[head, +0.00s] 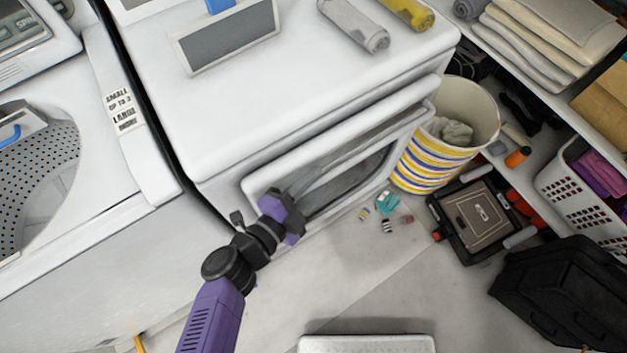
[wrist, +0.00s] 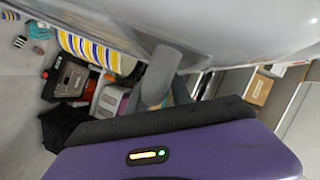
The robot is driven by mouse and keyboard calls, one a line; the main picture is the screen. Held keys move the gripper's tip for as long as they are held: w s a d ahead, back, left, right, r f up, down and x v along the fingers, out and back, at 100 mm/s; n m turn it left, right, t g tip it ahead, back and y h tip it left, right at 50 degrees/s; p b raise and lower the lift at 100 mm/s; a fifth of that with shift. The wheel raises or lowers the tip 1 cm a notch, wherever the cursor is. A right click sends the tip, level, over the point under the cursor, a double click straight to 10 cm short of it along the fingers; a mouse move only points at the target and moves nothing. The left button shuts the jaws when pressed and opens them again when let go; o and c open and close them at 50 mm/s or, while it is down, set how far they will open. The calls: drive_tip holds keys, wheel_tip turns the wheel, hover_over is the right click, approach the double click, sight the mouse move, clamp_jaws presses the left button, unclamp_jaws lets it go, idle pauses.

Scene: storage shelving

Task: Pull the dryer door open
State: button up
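The white dryer (head: 285,105) stands in the middle of the head view. Its door (head: 409,128), with a dark window, is on the front face below a raised white rim. The door seems to stand slightly out from the front, but I cannot tell how far. My gripper (head: 296,212) is at the left end of the door, close against it, and hides that corner. In the wrist view a grey finger (wrist: 161,75) reaches to a smooth white surface and seems to touch it. The other finger and the finger gap are hidden.
A striped bin (head: 440,150) stands close to the door's right end. Small items (head: 387,205) lie on the floor in front. A black case (head: 475,215), a dark bag (head: 560,290) and a white basket (head: 585,195) are at the right. A washer (head: 70,190) is left.

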drive_tip(key=shift+c, duration=0.5)
clamp_jaws()
idle(0.8)
